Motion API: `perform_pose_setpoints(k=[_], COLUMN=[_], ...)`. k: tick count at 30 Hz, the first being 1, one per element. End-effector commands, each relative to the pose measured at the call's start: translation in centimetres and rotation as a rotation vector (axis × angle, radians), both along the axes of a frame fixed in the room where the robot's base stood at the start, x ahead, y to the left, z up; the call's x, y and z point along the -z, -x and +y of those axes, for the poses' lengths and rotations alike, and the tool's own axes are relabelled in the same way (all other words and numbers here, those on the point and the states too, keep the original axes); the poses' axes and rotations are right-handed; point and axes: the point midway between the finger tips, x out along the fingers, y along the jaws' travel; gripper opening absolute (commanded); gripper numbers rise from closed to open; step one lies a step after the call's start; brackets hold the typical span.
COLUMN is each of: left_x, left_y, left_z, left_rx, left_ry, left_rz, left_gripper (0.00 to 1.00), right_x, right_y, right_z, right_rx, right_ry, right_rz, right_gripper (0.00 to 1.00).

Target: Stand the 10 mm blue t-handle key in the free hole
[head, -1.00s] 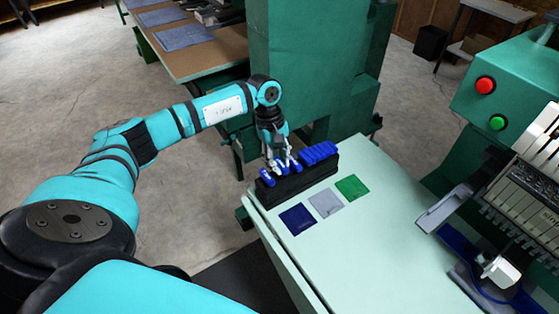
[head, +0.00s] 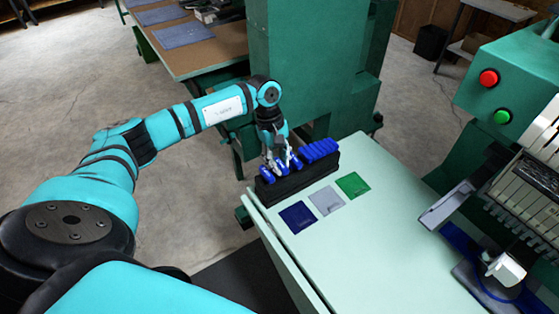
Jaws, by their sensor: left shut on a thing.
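The black holder block (head: 309,181) stands at the far left corner of the pale green table. Several blue t-handles (head: 320,150) stick up in a close row at its right part. My left gripper (head: 280,169) points down over the left part of the block and is shut on a blue t-handle key, whose handle is mostly hidden by the fingers. Another blue handle (head: 265,170) shows just left of the fingers. The free hole and the key's shaft cannot be made out. My right gripper is out of view.
Three flat cloth patches, dark blue (head: 298,217), grey (head: 327,201) and green (head: 352,185), lie in front of the block. A green machine with a red button (head: 488,78) stands at the right. The table's (head: 390,240) middle is bare.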

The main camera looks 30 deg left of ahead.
Motion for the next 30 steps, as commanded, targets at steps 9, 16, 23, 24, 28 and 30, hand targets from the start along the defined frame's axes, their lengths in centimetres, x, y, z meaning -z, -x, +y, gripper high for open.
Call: perform_pose_setpoints(k=[9,16,23,24,28,30], left_x=[0.1,0.1,-0.5,-1.0,-3.2,-4.8], left_y=[0.0,0.0,-0.1,-0.1,-0.2,-0.3], left_z=[0.0,0.0,0.2,0.3,0.8,1.2], left_rx=[0.000,0.000,0.000,-0.001,0.000,0.000], left_ry=[0.000,0.000,-0.001,-0.001,-0.001,-0.001], left_rz=[-0.001,0.000,-0.001,-0.003,-0.005,-0.005], left_gripper=[0.34,0.46,0.46,0.46,0.46,0.46], right_x=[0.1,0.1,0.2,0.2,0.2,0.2], right_y=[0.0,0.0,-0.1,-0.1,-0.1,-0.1], right_z=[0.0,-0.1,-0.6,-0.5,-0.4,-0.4], right_rx=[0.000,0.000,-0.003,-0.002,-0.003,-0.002], right_ry=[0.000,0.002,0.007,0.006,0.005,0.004], right_rz=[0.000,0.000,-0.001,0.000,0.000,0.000], right_gripper=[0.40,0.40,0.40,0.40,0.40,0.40])
